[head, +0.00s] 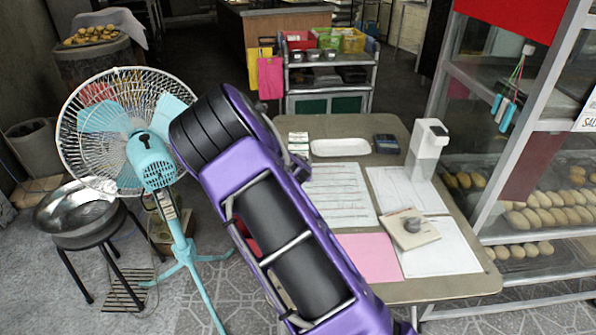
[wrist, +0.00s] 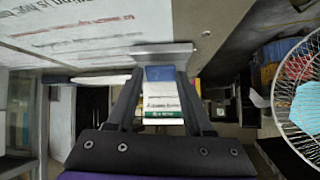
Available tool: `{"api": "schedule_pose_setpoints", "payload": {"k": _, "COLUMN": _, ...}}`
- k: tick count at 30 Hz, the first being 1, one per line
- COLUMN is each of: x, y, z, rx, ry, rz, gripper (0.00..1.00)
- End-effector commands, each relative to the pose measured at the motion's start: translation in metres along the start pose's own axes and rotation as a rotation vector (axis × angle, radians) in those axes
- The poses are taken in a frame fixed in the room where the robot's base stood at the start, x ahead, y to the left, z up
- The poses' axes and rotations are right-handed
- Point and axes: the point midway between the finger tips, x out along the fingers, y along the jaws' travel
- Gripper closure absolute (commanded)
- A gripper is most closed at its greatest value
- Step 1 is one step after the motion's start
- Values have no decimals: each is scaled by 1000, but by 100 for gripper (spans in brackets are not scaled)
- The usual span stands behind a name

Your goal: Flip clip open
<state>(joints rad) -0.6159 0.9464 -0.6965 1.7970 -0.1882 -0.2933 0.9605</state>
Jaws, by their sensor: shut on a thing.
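In the wrist view, the dark fingers of my gripper (wrist: 162,76) reach up to a flat grey metal clip (wrist: 166,54) at the edge of a printed white sheet (wrist: 90,28). My gripper is shut on the clip, though the exact contact at the fingertips is hard to see. Small boxes (wrist: 162,103) with white, blue and green faces show between the fingers, seemingly behind them. In the head view my own purple arm hides the gripper and the clip. I cannot tell the clip's angle.
The table (head: 440,285) bears papers, a white tray (head: 340,147), small boxes (head: 298,143), a white dispenser (head: 428,148) and a wooden block (head: 411,228). A fan (head: 150,165) stands left of my arm. A glass food case (head: 530,150) stands right.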

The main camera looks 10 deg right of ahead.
Motion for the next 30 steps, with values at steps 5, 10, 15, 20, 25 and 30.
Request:
{"api": "schedule_pose_setpoints", "payload": {"k": 5, "x": 0, "y": 1, "z": 2, "rx": 3, "ry": 14, "rz": 0, "gripper": 100}}
{"api": "schedule_pose_setpoints", "payload": {"k": 10, "x": 0, "y": 1, "z": 2, "rx": 3, "ry": 17, "rz": -1, "gripper": 100}}
{"api": "schedule_pose_setpoints", "payload": {"k": 15, "x": 1, "y": 2, "z": 2, "rx": 3, "ry": 16, "rz": 0, "gripper": 100}}
{"api": "schedule_pose_setpoints", "payload": {"k": 20, "x": 1, "y": 2, "z": 2, "rx": 3, "ry": 15, "rz": 0, "gripper": 29}}
{"api": "schedule_pose_setpoints", "payload": {"k": 25, "x": 0, "y": 1, "z": 2, "rx": 3, "ry": 15, "rz": -1, "gripper": 18}}
{"api": "schedule_pose_setpoints", "payload": {"k": 30, "x": 0, "y": 1, "z": 2, "rx": 2, "ry": 16, "rz": -2, "gripper": 18}}
